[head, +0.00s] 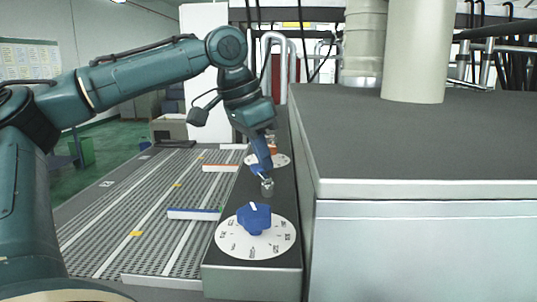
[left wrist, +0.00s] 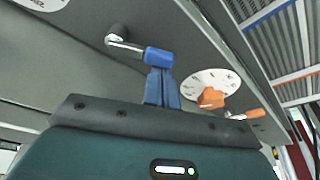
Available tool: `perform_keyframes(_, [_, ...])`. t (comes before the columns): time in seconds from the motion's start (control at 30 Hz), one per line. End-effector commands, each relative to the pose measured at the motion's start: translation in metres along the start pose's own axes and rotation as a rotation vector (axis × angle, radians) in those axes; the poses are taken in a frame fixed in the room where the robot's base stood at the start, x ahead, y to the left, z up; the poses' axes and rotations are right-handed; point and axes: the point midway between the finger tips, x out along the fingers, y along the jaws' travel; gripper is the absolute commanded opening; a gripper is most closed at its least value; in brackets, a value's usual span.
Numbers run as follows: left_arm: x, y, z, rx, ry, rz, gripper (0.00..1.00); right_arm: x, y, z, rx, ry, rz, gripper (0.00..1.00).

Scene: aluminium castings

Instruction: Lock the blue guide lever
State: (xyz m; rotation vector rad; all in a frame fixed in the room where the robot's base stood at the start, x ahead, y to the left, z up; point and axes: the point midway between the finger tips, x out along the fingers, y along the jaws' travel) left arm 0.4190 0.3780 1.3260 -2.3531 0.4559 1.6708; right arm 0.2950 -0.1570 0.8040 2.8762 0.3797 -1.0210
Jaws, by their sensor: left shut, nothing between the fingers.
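The blue guide lever (left wrist: 160,57) shows in the left wrist view as a short blue grip on a bright metal rod. My right gripper is not in view.
A blue knob (head: 254,217) on a white dial (head: 230,243) stands nearer on the console. An orange knob (left wrist: 211,97) and orange lever (left wrist: 247,114) are farther along. The conveyor (head: 120,225) with blue (head: 193,214) and orange guides lies left; a grey cabinet (head: 420,250) stands close right.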

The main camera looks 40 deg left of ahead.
Motion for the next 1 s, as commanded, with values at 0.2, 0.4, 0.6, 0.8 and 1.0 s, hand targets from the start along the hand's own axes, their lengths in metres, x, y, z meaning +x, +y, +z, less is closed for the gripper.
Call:
perform_keyframes(0.2, [-0.005,-0.002,0.011,-0.192,0.003,-0.071,0.00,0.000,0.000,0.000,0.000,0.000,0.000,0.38])
perform_keyframes(0.4, [-0.008,-0.002,0.021,-0.372,0.002,-0.135,0.00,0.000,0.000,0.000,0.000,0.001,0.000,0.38])
perform_keyframes(0.6, [-0.012,0.001,0.031,-0.550,0.001,-0.198,0.00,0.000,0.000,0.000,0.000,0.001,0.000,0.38])
perform_keyframes(0.8, [-0.015,0.004,0.040,-0.725,0.001,-0.258,0.00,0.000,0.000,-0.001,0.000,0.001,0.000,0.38])
perform_keyframes(1.0, [-0.017,0.009,0.048,-0.824,0.001,-0.289,0.00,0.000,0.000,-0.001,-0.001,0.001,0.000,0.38])
